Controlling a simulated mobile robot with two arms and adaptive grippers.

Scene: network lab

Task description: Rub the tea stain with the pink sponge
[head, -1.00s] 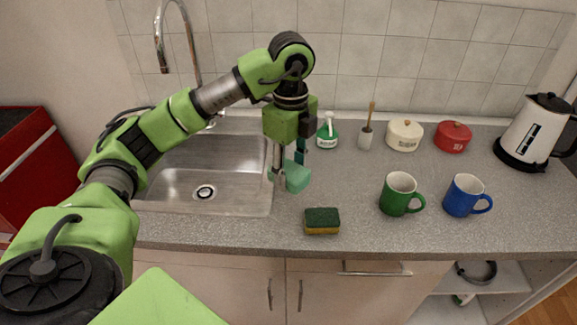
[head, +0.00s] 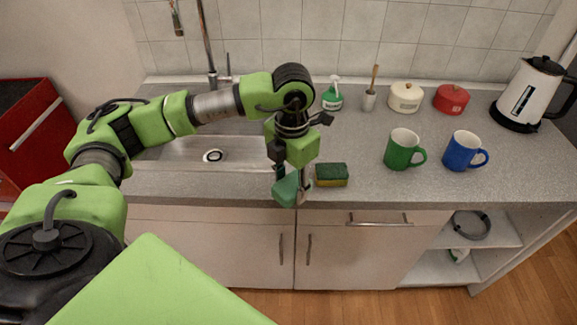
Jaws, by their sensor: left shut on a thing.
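My left gripper (head: 292,178) points down at the counter's front edge, just left of a sponge. It is shut on a teal-green piece (head: 286,191), which looks soft and creased; I cannot tell exactly what it is. The sponge (head: 332,175) is dark green on top and yellow below, and lies flat on the counter. I see no pink sponge and no tea stain; my arm and gripper hide part of the counter. My right gripper is not in view.
A sink (head: 225,153) lies behind my left arm. A green mug (head: 402,150) and a blue mug (head: 462,151) stand right of the sponge. A soap bottle (head: 332,99), brush holder (head: 369,100), cream pot (head: 405,98), red pot (head: 451,100) and kettle (head: 527,97) stand behind.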

